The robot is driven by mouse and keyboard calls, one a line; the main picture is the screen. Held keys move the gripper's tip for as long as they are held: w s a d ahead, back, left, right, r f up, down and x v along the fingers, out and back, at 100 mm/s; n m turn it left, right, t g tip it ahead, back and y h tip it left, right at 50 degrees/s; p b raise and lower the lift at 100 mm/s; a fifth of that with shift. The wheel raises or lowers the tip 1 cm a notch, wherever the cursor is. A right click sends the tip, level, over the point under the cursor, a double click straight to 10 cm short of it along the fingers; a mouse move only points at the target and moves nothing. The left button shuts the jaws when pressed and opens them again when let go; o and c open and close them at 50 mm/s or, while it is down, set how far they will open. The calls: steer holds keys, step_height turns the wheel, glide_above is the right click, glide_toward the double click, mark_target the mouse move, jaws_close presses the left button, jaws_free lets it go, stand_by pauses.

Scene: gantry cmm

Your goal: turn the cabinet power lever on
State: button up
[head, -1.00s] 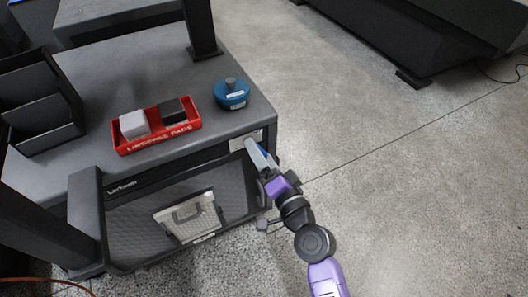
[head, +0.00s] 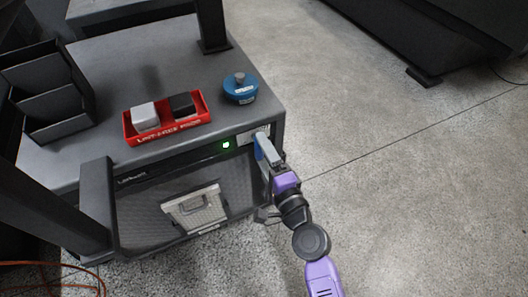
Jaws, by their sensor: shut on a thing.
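The dark cabinet (head: 150,215) stands below the grey table top, with a green light (head: 226,145) lit on its upper front. A pale label plate (head: 262,130) sits at the cabinet's upper right corner. My gripper (head: 262,146) is at that corner, just below the plate, with its fingers shut on the power lever. The lever itself is mostly hidden behind my fingers, so its exact angle cannot be told.
On the table (head: 110,65) stand a red tray (head: 168,131) with a white and a dark block, a blue round container (head: 240,88) and a black organizer (head: 45,90). A light panel with a handle (head: 196,208) is on the cabinet front. Open floor lies to the right.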

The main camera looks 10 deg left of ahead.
steer(key=shift+f, duration=0.1)
steer(key=o, duration=2.1)
steer(key=shift+c, duration=0.2)
steer(key=v, duration=0.7)
steer(key=shift+s+d, duration=0.25)
steer(key=shift+s, duration=0.1)
